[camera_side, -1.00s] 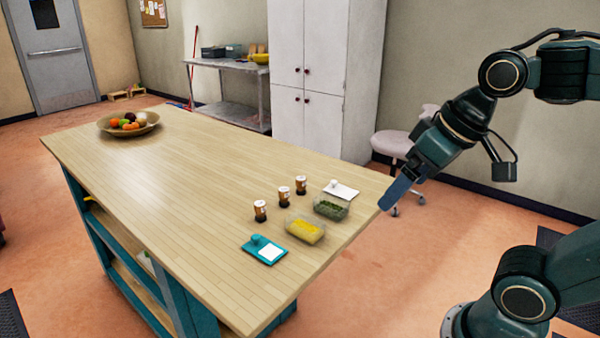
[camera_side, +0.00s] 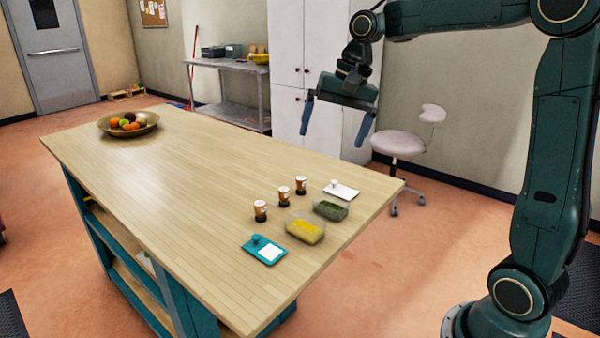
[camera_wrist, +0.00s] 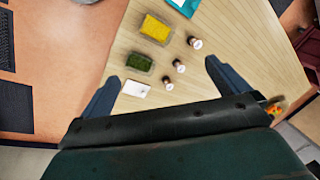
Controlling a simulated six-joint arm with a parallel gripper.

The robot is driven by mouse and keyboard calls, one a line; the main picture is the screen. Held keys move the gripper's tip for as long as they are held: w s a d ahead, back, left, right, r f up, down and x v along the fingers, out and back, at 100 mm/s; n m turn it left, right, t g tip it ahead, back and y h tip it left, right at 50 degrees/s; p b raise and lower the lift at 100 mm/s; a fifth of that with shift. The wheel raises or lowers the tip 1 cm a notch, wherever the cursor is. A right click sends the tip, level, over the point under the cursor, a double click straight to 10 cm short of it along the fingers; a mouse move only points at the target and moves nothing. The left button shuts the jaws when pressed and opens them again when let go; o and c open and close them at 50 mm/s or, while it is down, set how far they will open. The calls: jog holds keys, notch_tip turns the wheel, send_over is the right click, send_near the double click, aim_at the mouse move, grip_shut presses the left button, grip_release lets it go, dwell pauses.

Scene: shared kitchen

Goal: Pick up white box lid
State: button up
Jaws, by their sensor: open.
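The white box lid (camera_side: 341,190) lies flat on the wooden table, near its right edge, with a small round knob on top. It also shows in the wrist view (camera_wrist: 135,89), just beyond the left finger. My gripper (camera_side: 337,121) is open and empty, high above the table's far right side. In the wrist view the two fingers (camera_wrist: 160,88) are spread wide, with the lid between them but closer to the left one. The lid is apart from the gripper and fully visible in the side view.
A box with green contents (camera_side: 330,208) stands right beside the lid. A box with yellow contents (camera_side: 305,229), a teal lid (camera_side: 264,250) and three small jars (camera_side: 284,194) stand nearby. A fruit bowl (camera_side: 128,124) is at the far left; the table's middle (camera_side: 190,185) is clear.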

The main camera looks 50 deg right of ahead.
jog(key=w+d+f+m+g, duration=0.2)
jog(key=w+d+f+m, duration=0.2)
jog(key=w+d+f, duration=0.45)
jog(key=m+y, duration=0.2)
jog(key=m, duration=0.3)
send_near(341, 190)
jog(key=shift+w+a+r+g, duration=0.25)
jog(key=shift+a+g, duration=0.05)
jog(key=shift+a, duration=0.05)
jog(key=shift+d+f, duration=0.1)
jog(key=shift+f, duration=0.05)
jog(key=shift+f, duration=0.15)
jog(key=shift+x, duration=0.75)
jog(key=shift+f, duration=0.2)
jog(key=shift+h, duration=0.3)
jog(key=shift+x, duration=2.65)
